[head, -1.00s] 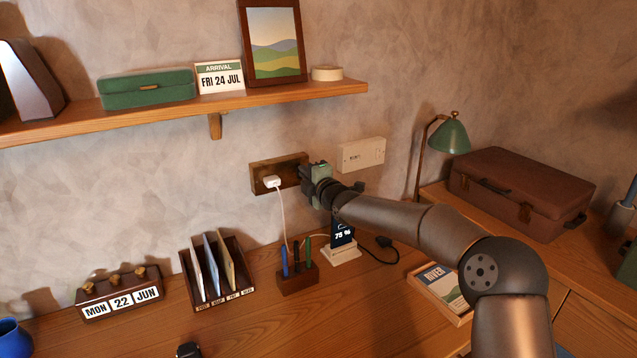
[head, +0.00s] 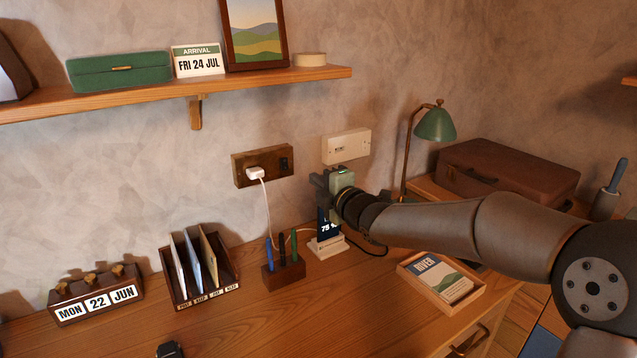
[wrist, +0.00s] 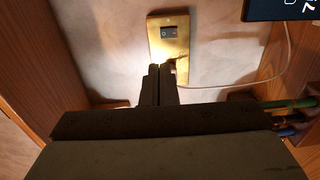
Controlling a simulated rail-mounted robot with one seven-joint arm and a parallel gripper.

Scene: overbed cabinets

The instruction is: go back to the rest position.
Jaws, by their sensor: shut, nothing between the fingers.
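My gripper (head: 320,183) is in the air in front of the wall, just right of the wooden socket plate (head: 240,172), in front of the phone on its stand. It is shut and empty. In the wrist view its closed fingers (wrist: 158,70) point at a brass-coloured plate with a dark switch (wrist: 170,31). Whether the fingers touch the plate cannot be told from that view, but the head view shows them apart from the socket plate. A white plug (head: 255,173) sits in the socket, its cable hanging down.
Below my gripper stand a phone stand (head: 327,248), a pen block (head: 284,275) and a letter rack (head: 200,290). A tray with a book (head: 440,277) lies under my arm. A lamp (head: 435,125) and brown case (head: 505,168) are behind right. A shelf (head: 270,84) hangs above.

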